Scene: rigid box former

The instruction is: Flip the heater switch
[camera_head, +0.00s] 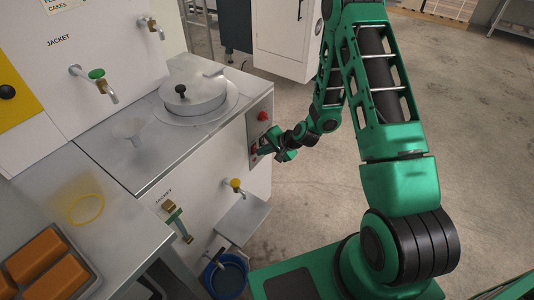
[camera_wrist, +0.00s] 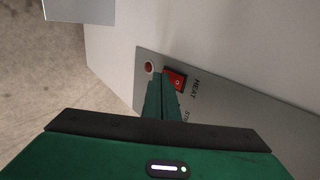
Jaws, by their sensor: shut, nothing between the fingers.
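The heater switch (camera_wrist: 174,79) is a red rocker in a dark frame, beside the word HEAT on a grey panel (camera_wrist: 142,60) in the wrist view. My gripper (camera_wrist: 162,78) is shut and empty, with its fingertips right at the rocker's edge and hiding part of it. I cannot tell whether they touch. In the head view my gripper (camera_head: 259,154) is at the lower part of the control panel (camera_head: 254,128) on the machine's right side, and it hides most of the switch there.
A round red button or lamp (camera_wrist: 149,67) is next to the switch. A lidded round vessel (camera_head: 192,98) sits on the machine top. Below are a yellow-handled tap (camera_head: 235,185), a metal shelf (camera_head: 243,219) and a blue bucket (camera_head: 228,278). The floor to the right is clear.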

